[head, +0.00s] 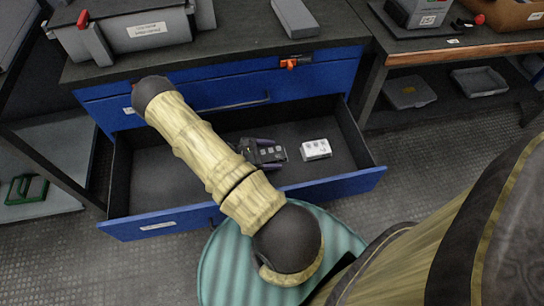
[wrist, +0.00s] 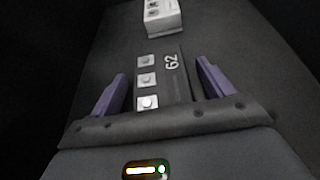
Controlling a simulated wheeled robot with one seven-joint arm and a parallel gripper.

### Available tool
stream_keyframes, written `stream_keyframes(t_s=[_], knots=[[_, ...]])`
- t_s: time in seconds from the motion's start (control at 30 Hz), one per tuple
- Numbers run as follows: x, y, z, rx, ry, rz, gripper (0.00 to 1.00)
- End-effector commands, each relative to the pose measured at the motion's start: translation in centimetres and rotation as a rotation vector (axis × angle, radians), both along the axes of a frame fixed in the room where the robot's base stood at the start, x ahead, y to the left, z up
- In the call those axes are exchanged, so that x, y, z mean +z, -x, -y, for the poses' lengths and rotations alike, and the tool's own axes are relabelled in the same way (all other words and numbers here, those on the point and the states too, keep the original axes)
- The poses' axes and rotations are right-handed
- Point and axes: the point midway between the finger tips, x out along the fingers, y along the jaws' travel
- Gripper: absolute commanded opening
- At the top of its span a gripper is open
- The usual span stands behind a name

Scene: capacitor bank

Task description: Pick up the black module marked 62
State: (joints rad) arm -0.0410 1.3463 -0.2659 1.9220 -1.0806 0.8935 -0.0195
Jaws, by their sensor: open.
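The black module marked 62 (wrist: 172,80) lies on the floor of the open drawer, with several light square buttons along it. In the wrist view it sits between the two purple fingers of my gripper (wrist: 163,82), with a visible gap on each side. My gripper is open. In the head view my gripper (head: 262,152) is down inside the drawer, over the dark module (head: 272,152), and hides part of it. The module's near end is hidden by the gripper body in the wrist view.
A white module (head: 316,149) lies to the right in the drawer (head: 360,182), and beyond the black one in the wrist view (wrist: 162,17). The drawer's left part is bare. Its walls surround my gripper.

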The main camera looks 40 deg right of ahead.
Motion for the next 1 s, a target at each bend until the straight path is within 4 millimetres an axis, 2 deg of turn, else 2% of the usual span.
stream_keyframes(t_s=[0.43,0.7,0.73,1.0], knots=[[0.05,-0.03,-0.04,0.0,0.0,0.0,0.78],[0.05,-0.03,-0.04,0.0,0.0,0.0,0.25],[0.11,-0.03,-0.02,0.0,0.001,0.0,0.21],[0.42,-0.05,-0.02,0.0,0.001,0.0,0.21]])
